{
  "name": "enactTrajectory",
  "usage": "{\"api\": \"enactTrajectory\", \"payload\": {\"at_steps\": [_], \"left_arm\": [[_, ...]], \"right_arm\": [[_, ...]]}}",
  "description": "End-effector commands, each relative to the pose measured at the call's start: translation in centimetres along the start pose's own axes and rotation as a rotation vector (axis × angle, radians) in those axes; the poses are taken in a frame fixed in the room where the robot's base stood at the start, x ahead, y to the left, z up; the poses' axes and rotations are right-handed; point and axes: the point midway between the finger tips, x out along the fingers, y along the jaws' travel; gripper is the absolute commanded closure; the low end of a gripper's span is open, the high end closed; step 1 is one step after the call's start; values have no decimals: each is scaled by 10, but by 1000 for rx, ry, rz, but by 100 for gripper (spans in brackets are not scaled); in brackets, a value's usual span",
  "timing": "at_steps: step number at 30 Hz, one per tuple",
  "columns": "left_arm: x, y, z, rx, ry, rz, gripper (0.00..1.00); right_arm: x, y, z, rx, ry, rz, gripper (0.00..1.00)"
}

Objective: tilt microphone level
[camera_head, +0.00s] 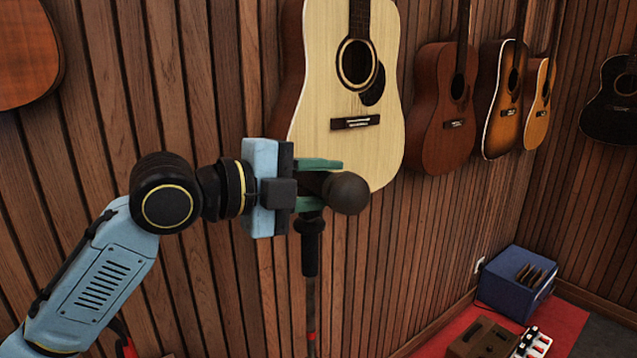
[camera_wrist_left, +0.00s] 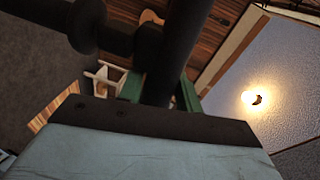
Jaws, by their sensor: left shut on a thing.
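The microphone (camera_head: 346,192) has a dark round head that points to the right and toward me in the head view. It sits on top of a dark upright stand (camera_head: 310,250). My left gripper (camera_head: 318,180) comes in from the left with its green fingers shut on the microphone's body, just behind the head. In the left wrist view the dark microphone body (camera_wrist_left: 178,50) passes between the green fingers (camera_wrist_left: 160,88). The fingers and palm hide part of the body, and its exact tilt is hard to tell. My right gripper is not in view.
Several guitars hang on the slatted wood wall, the pale one (camera_head: 350,100) right behind the microphone.

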Motion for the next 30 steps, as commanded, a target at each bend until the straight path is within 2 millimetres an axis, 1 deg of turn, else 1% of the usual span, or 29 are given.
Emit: {"api": "enactTrajectory", "payload": {"at_steps": [6,18,19,23,30], "left_arm": [[0,1,-2,36,-5,3,100],[0,1,-2,39,-5,2,100],[0,1,-2,39,-5,2,62],[0,1,-2,39,-5,2,45],[0,1,-2,38,-6,2,45]], "right_arm": [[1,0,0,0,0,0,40],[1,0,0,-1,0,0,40],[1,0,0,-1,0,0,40],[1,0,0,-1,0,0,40],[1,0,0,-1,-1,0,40]]}}
